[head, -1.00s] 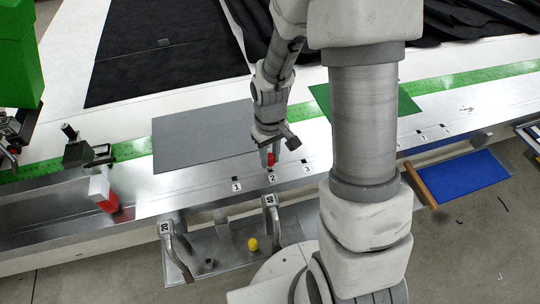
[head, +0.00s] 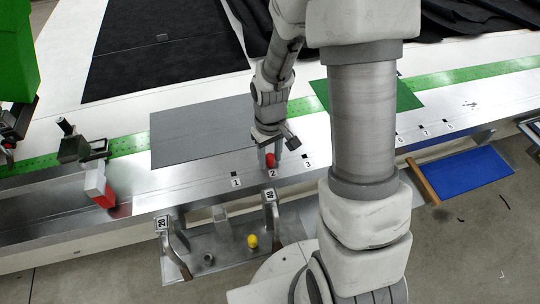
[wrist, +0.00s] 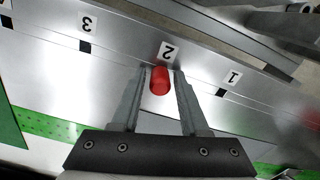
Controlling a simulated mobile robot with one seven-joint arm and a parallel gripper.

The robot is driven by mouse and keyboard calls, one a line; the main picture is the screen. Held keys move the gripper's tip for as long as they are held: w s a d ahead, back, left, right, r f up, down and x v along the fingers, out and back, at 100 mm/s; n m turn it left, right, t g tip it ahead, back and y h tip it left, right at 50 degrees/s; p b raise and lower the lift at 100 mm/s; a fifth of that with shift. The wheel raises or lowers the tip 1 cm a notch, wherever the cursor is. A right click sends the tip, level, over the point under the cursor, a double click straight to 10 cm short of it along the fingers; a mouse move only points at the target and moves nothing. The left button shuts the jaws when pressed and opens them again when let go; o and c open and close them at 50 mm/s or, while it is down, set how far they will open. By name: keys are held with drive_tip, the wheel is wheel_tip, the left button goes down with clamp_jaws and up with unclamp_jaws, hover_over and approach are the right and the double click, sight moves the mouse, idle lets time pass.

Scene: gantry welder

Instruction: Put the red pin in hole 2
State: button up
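The red pin (head: 270,160) stands upright at the hole 2 position, just behind the label 2 (head: 272,173) on the metal beam. The pin covers that hole, so its lower end is hidden. In the wrist view the red pin (wrist: 160,80) is between my two fingers, beside the label 2 (wrist: 168,51). My gripper (wrist: 162,72) is open around the pin, with a narrow gap showing on each side. My gripper (head: 269,154) also shows in the head view, low over the beam.
Dark holes 1 (wrist: 221,92) and 3 (wrist: 85,47) are empty on either side. A grey plate (head: 200,133) lies behind. A red-and-white block (head: 99,186) is at left. A yellow piece (head: 252,241) is on the lower shelf between clamps.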

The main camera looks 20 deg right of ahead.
sight(270, 155)
drive_tip(key=shift+o, duration=1)
drive_tip(key=shift+r, duration=0.15)
wheel_tip(270, 155, up, 16)
drive_tip(key=p, duration=0.2)
drive_tip(key=s+r+m+t, duration=0.3)
drive_tip(key=s+r+t, duration=0.2)
drive_tip(key=s+r, duration=0.7)
drive_tip(key=shift+s+t, duration=0.3)
drive_tip(key=shift+s, duration=0.6)
